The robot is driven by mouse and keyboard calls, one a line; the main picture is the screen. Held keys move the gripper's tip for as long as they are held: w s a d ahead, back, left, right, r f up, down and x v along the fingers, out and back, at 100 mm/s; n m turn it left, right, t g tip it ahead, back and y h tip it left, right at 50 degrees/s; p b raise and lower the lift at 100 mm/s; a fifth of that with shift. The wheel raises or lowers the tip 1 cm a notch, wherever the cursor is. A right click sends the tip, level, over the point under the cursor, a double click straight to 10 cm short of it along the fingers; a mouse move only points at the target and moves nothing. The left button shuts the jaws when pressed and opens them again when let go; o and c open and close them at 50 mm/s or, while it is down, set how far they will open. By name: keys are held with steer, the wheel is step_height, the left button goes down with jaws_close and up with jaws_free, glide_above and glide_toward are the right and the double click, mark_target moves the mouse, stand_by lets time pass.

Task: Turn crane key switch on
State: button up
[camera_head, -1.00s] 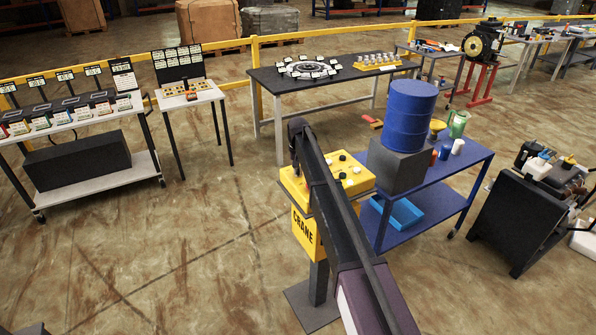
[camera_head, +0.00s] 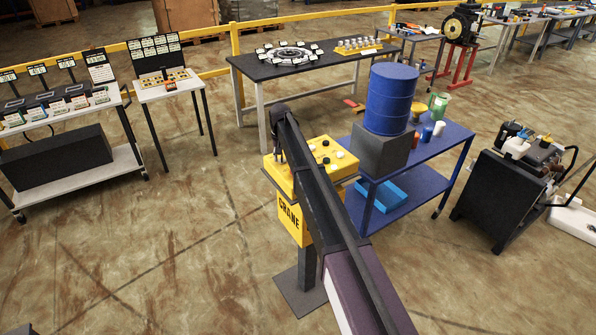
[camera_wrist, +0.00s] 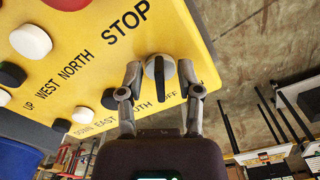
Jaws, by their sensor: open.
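The yellow crane control box (camera_head: 335,163) stands on a dark post, with "CRANE" on its front. In the wrist view, the panel (camera_wrist: 100,70) fills the upper left, with white and black buttons and a red button by "STOP". The key switch (camera_wrist: 160,68) is a round pale knob with a dark upright bar, near the panel's edge. Part of the word "OFF" shows below it. My gripper (camera_wrist: 163,72) is open, with one fingertip on each side of the key switch; whether they touch it I cannot tell.
A blue cart (camera_head: 440,150) with a blue drum (camera_head: 390,98) on a grey block stands close to the right of the box. A black wheeled machine (camera_head: 500,195) stands farther right. The floor left of the box is clear.

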mark_target(284, 161)
steer(key=shift+n, duration=0.4)
steer(key=n, duration=0.6)
steer(key=shift+w+d, duration=0.1)
steer(key=shift+d, duration=0.15)
steer(key=n, duration=0.5)
steer(key=shift+w+d, duration=0.1)
steer(key=shift+w, duration=0.05)
steer(key=shift+r+n, duration=0.2)
steer(key=shift+n, duration=0.1)
step_height(284, 161, up, 14)
steer(key=f+p, duration=0.1)
steer(key=p, duration=1.3)
steer(key=s+d+f+m+b, duration=0.4)
steer(key=s+d+f+b, duration=0.4)
steer(key=s, duration=0.5)
steer(key=s+d+f+m+b, duration=0.4)
steer(key=s+d+f+b, duration=0.3)
steer(key=s+d, duration=0.5)
steer(key=shift+s+d+f+m+b, duration=0.4)
steer(key=shift+s+b, duration=0.25)
steer(key=shift+s, duration=0.35)
steer(key=s+d+m, duration=0.2)
steer(key=s, duration=0.5)
steer(key=s+d+m, duration=0.2)
steer(key=s+d, duration=0.1)
steer(key=s, duration=0.4)
steer(key=shift+d, duration=0.3)
